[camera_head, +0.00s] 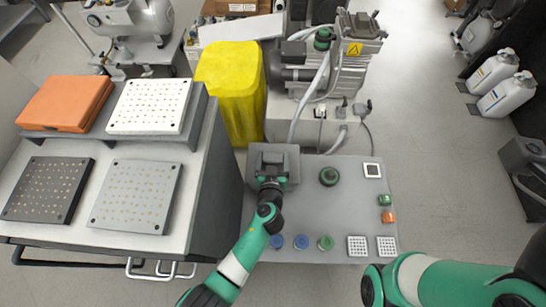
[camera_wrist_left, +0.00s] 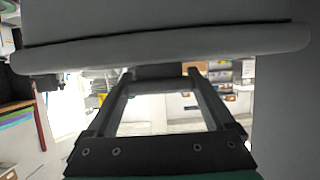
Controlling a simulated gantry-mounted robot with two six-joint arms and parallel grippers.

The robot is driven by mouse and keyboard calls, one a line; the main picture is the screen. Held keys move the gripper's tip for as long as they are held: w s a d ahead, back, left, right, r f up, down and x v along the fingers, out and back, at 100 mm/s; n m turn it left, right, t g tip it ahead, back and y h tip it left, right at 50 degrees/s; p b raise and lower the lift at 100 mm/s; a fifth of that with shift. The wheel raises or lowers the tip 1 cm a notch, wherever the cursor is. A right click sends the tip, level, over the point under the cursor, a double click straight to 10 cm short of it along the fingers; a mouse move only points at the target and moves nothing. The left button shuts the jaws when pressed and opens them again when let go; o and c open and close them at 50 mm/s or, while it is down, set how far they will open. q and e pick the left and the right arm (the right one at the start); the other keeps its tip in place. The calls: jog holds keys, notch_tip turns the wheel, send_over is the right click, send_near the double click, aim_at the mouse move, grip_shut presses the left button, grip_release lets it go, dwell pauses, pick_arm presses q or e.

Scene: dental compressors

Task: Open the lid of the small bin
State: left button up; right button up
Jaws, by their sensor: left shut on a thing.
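The small grey bin (camera_head: 290,153) stands at the left rear of the grey bench, in front of the yellow bin. My left gripper (camera_head: 270,180) reaches its front side and partly covers it. In the left wrist view the bin's lid (camera_wrist_left: 160,45) is a wide grey panel with a rounded edge across the top. The left gripper (camera_wrist_left: 160,72) is shut on a dark grey tab at the lid's lower edge. The bin's inside is hidden, and I cannot tell how far the lid is raised. My right arm shows at lower right, its gripper out of view.
The grey bench (camera_head: 300,225) carries a dark green round knob (camera_head: 329,176), blue and green round parts and white perforated blocks. The yellow bin (camera_head: 232,85) and a compressor (camera_head: 345,65) stand behind. A cart (camera_head: 205,200) with orange, white and dark plates borders the left.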

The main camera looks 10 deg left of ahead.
aim_at(273, 147)
pick_arm(q)
grip_shut()
jog(key=r+g+p, duration=0.1)
jog(key=p, duration=0.1)
jog(key=w+r+g+p, duration=0.1)
jog(key=p, duration=0.2)
jog(key=shift+a+r, duration=0.1)
jog(key=shift+r, duration=0.15)
jog(key=shift+w+g, duration=0.35)
jog(key=shift+g, duration=0.25)
jog(key=shift+w+g+b, duration=0.45)
jog(key=shift+g+b, duration=0.3)
jog(key=shift+g, duration=0.15)
jog(key=shift+r+g+h, duration=0.15)
jog(key=shift+g+h, duration=0.15)
